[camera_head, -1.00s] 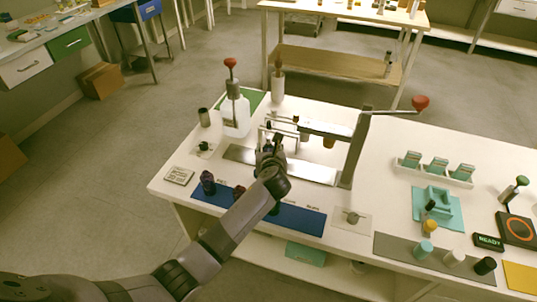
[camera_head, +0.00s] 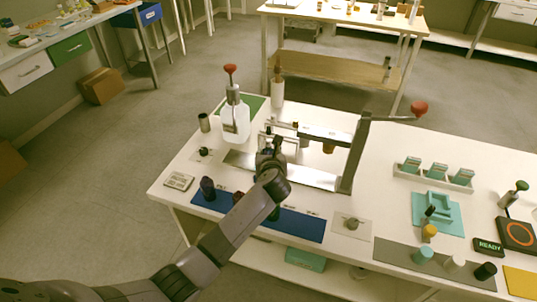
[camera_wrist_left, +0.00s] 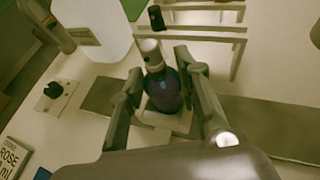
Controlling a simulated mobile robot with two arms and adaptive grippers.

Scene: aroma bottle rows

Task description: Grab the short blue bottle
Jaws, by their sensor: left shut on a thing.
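The blue bottle (camera_wrist_left: 165,95) is dark blue and translucent with a pale grey cap. In the left wrist view it stands upright between the two fingers of my left gripper (camera_wrist_left: 165,88). The fingers are shut on its sides. A pale square piece shows around its base; I cannot tell whether the bottle touches it. In the head view my left gripper (camera_head: 272,150) is over the grey plate at the press stand, and the bottle is mostly hidden by the gripper. My right gripper is not in view.
A white pump jug (camera_head: 236,120) stands left of the gripper. A metal lever press (camera_head: 352,155) with a red knob stands right. A blue mat (camera_head: 300,226) with dark bottles (camera_head: 207,188) lies in front. Teal holders (camera_head: 436,170) stand farther right.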

